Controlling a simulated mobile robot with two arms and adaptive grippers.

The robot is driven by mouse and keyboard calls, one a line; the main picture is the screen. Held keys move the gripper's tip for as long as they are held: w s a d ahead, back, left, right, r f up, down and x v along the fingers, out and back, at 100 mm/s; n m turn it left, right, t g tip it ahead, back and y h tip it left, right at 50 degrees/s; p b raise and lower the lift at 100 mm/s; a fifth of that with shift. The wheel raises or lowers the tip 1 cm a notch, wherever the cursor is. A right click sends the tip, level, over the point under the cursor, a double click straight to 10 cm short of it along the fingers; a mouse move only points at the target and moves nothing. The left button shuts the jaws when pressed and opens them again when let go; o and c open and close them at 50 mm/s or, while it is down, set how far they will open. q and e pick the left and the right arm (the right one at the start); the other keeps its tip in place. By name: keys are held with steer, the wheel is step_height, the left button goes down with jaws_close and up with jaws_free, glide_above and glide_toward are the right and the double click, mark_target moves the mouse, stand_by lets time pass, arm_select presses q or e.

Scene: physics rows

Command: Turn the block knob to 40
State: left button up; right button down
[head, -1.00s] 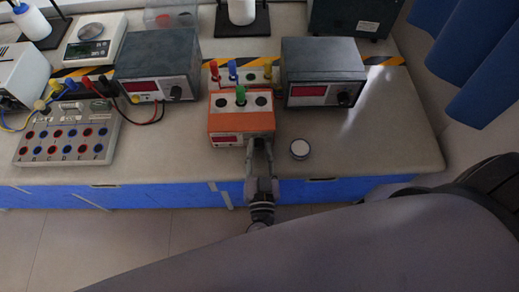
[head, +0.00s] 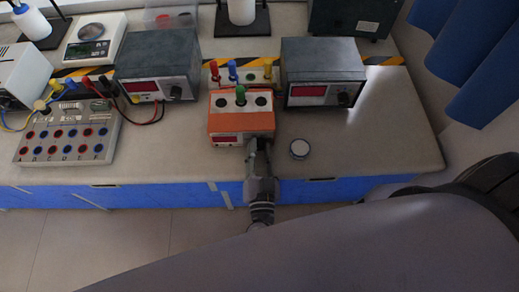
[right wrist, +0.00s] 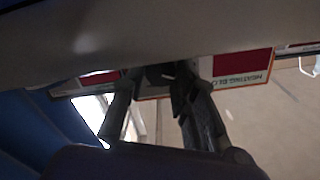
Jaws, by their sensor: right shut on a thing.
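The heating block (head: 240,125) is an orange-cased box with a red display on its front and a green-capped plug in its top. Its orange-edged front also shows in the right wrist view (right wrist: 215,89), with upside-down lettering. My right gripper (head: 258,146) is at the right part of the block's front, shut on the block knob. The fingers (right wrist: 158,78) also show in the right wrist view, around a dark part at the block's front. The knob is mostly hidden by the fingers, and its setting cannot be read. My left gripper is not in view.
Two grey meter boxes, left (head: 160,63) and right (head: 322,72), stand behind the block. A socket panel (head: 68,134) with cables lies at left. The bench is clear at right.

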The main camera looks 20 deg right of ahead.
steer(key=m, duration=0.3)
steer(key=shift+m, duration=0.3)
steer(key=shift+f+m+b, duration=0.1)
steer(key=shift+m+b, duration=0.4)
steer(key=shift+m, duration=1.4)
steer(key=c, duration=1.3)
jaws_free()
steer(key=shift+s, duration=0.1)
